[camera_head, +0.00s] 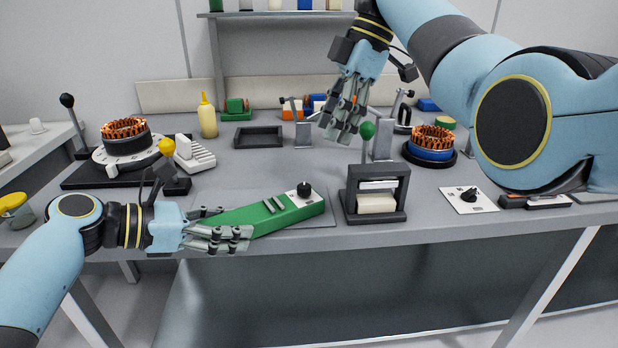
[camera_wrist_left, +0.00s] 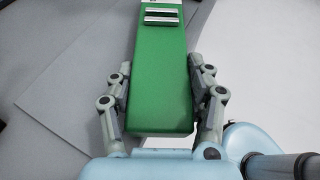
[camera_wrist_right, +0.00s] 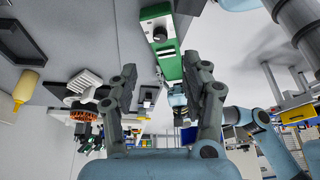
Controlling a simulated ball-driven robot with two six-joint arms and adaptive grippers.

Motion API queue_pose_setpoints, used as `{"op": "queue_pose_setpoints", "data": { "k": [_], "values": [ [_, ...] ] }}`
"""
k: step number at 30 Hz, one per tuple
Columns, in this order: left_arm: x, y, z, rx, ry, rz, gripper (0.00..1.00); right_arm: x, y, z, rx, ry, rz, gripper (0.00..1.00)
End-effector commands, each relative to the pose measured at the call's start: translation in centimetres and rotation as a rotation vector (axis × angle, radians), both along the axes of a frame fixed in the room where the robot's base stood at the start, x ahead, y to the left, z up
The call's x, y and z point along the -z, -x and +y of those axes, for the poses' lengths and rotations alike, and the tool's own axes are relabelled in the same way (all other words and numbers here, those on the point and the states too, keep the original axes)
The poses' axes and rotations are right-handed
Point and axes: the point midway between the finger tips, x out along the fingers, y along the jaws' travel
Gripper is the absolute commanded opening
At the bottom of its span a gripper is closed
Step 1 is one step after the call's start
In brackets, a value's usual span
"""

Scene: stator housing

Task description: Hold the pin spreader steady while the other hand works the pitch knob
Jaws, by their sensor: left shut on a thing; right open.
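The green pin spreader (camera_head: 262,215) lies on the bench near its front edge, pointing away to the right. Its black pitch knob (camera_head: 304,189) stands on a white dial plate at its far end, beside two raised pins. My left gripper (camera_head: 232,238) is shut around the near end of the body; in the left wrist view a finger lies along each side of the green body (camera_wrist_left: 160,90). My right gripper (camera_head: 346,118) is open and empty, well above the bench behind the spreader. The right wrist view shows the knob (camera_wrist_right: 159,34) and green body (camera_wrist_right: 170,66) beyond its open fingers.
A dark press-like frame with a green-balled lever (camera_head: 404,205) stands right of the spreader. A black tray (camera_head: 258,137) and yellow bottle (camera_head: 207,117) stand behind. Copper-wound stators stand at left (camera_head: 126,132) and right (camera_head: 432,140). Bench between tray and spreader is clear.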

Motion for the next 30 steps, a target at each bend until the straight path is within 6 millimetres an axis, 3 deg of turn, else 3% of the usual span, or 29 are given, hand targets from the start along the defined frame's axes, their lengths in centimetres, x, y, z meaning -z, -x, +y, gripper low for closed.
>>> {"op": "queue_pose_setpoints", "data": {
  "k": [15, 21, 29, 30],
  "values": [
    [0.0, 0.0, 0.0, -0.001, 0.0, 0.0, 0.12, 9.0, 0.9, 3.7, 0.001, -0.002, 0.002, 0.48],
    [0.0, 0.0, 0.0, -0.001, 0.0, 0.0, 0.12, 10.3, 1.0, 4.2, 0.002, -0.002, 0.0, 0.48],
    [0.0, 0.0, 0.0, -0.001, 0.0, 0.0, 0.12, 10.4, 1.0, 4.2, 0.002, -0.001, 0.0, 0.48],
    [0.0, 0.0, 0.0, -0.001, 0.0, 0.0, 0.12, 10.4, 1.0, 4.2, 0.002, -0.001, 0.0, 0.43]
  ]
}}
